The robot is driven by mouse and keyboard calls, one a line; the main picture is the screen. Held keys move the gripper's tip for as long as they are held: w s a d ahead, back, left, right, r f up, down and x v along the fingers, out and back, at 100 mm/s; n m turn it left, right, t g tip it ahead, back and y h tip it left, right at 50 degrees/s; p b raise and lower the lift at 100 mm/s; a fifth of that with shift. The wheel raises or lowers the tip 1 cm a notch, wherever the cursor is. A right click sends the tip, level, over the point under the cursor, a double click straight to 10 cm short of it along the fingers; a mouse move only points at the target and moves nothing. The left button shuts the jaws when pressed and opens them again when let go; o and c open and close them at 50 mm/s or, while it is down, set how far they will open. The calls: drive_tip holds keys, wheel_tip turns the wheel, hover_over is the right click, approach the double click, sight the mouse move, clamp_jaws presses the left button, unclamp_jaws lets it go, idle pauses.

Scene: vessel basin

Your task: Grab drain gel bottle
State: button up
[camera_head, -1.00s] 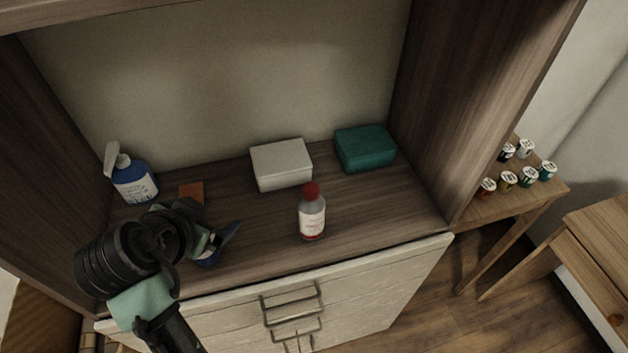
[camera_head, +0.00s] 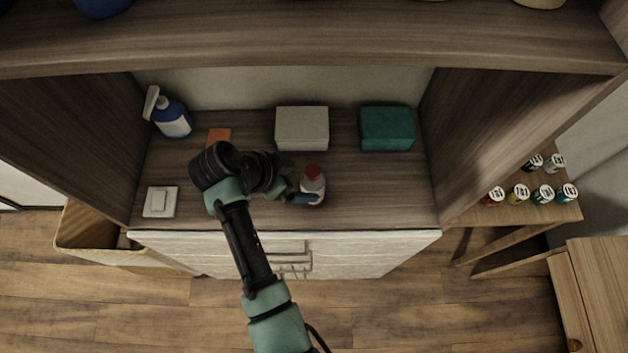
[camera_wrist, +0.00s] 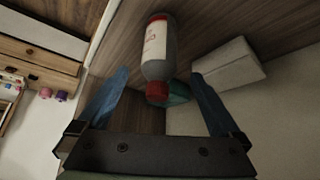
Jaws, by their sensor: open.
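The likely drain gel bottle (camera_head: 313,184) is a clear bottle with a red cap and a white label with red print. It stands on the wooden shelf, near its front edge. My gripper (camera_head: 297,192) is open close beside it, on its left in the head view. In the wrist view the bottle (camera_wrist: 158,58) shows beyond and between the two blue fingers of my gripper (camera_wrist: 160,92), its red cap toward me. I cannot tell whether a finger touches it. In the head view part of its lower left side is hidden by my gripper.
A white box (camera_head: 302,128) and a green box (camera_head: 387,129) stand behind the bottle. A blue spray bottle (camera_head: 172,118), an orange block (camera_head: 219,138) and a white square item (camera_head: 160,201) are at left. An upper shelf (camera_head: 300,45) overhangs. Shelf space right of the bottle is clear.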

sight(313, 182)
drive_tip(key=shift+x, duration=0.95)
drive_tip(key=shift+w+d+f+p, duration=0.1)
drive_tip(key=shift+d+f+p, duration=0.15)
drive_tip(key=shift+p, duration=0.2)
drive_tip(key=shift+p+x, duration=0.6)
drive_tip(key=shift+x, duration=1.55)
clamp_jaws()
